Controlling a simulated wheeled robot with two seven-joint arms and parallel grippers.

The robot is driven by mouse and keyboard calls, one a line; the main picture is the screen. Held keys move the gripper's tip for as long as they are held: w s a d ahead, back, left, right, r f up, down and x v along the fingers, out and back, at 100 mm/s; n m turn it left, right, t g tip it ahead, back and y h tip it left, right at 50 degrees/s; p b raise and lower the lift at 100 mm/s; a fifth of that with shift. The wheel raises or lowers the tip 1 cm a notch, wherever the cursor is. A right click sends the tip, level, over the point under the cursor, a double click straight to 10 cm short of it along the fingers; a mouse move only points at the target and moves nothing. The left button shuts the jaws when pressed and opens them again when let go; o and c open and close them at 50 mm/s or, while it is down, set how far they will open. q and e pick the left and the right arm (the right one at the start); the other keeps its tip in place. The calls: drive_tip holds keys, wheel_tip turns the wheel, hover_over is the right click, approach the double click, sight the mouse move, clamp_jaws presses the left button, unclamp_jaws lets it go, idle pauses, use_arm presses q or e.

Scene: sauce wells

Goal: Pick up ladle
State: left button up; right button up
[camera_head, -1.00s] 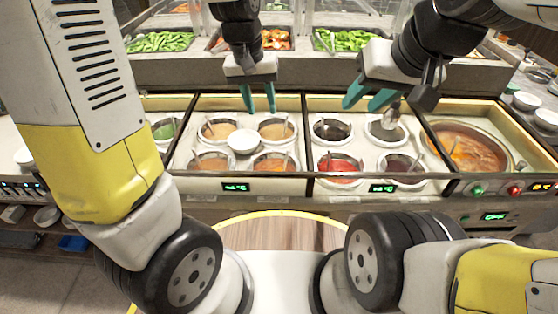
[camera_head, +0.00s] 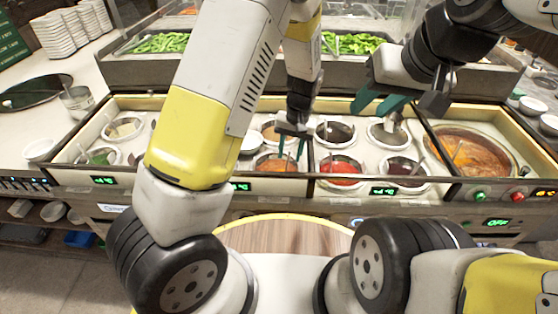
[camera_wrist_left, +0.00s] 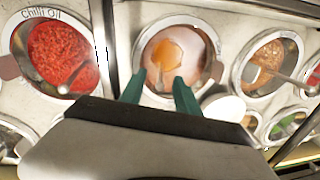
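Several metal ladles rest in the sauce wells. In the left wrist view, one ladle (camera_wrist_left: 65,88) lies in the red chilli oil and another ladle (camera_wrist_left: 290,74) in a brown sauce. An orange-and-pale sauce well (camera_wrist_left: 172,55) lies ahead of my left gripper (camera_wrist_left: 160,93), with a pale, stem-like shape between the fingers. In the head view my left gripper (camera_head: 290,142) is low over the middle wells, its teal fingers apart. My right gripper (camera_head: 380,103) is open above the upper right wells. A metal ladle (camera_head: 391,123) shows just below its fingers; contact is unclear.
A white bowl (camera_head: 251,144) sits between the wells beside my left gripper; it also shows in the left wrist view (camera_wrist_left: 223,107). A large soup pot (camera_head: 470,151) is at the right. Green vegetables (camera_head: 350,43) stand behind. Plates (camera_head: 65,32) are stacked at the back left.

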use_arm(q)
wheel_tip(320, 180, down, 2)
drive_tip(key=shift+a+f, duration=0.1)
drive_tip(key=shift+a, duration=0.05)
clamp_jaws()
wheel_tip(320, 180, up, 10)
drive_tip(key=shift+r, duration=0.1)
idle(0.6)
